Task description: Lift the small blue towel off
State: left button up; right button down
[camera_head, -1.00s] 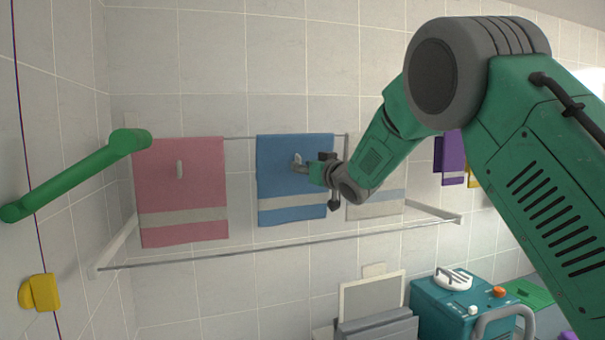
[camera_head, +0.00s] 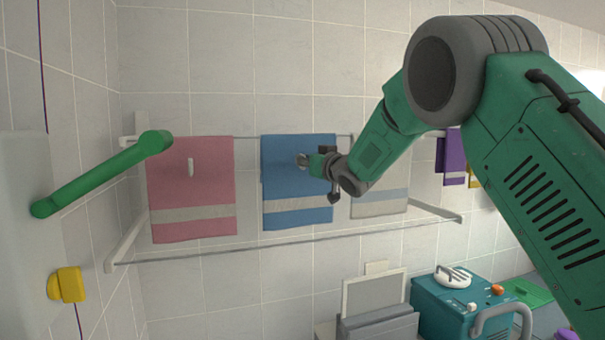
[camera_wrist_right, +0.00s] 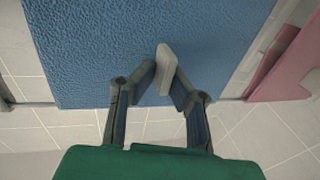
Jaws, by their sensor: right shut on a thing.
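The blue towel (camera_head: 285,185), with a pale stripe near its bottom edge, hangs on the wall rack between a pink and a grey towel. It fills the upper middle of the right wrist view (camera_wrist_right: 100,40). A small whitish tab (camera_wrist_right: 165,65) stands out from its front. My right gripper (camera_head: 304,160) is at the towel's front, right of its centre. Its two fingers (camera_wrist_right: 163,82) are shut on the tab, one on each side. Part of the tab is hidden between them. My left gripper is not in view.
The pink towel (camera_head: 192,178) hangs to the left and the grey towel (camera_head: 378,205) to the right. A lower bar (camera_head: 250,245) runs in front below them. A green bar (camera_head: 100,175) juts from the left. A teal box (camera_head: 440,310) stands below right.

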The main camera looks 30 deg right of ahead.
jog(key=r+p, duration=0.1)
jog(key=a+r+p, duration=0.2)
jog(key=r, duration=0.1)
jog(key=shift+w, duration=0.15)
pick_arm(q)
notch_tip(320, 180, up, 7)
jog(key=p, duration=0.3)
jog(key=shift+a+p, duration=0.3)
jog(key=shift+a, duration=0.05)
pick_arm(e)
notch_tip(320, 180, up, 8)
send_over(292, 143)
jog(key=s, duration=0.3)
jog(key=shift+w+d+f, duration=0.15)
jog(key=shift+d+f, duration=0.05)
jog(key=shift+d, duration=0.25)
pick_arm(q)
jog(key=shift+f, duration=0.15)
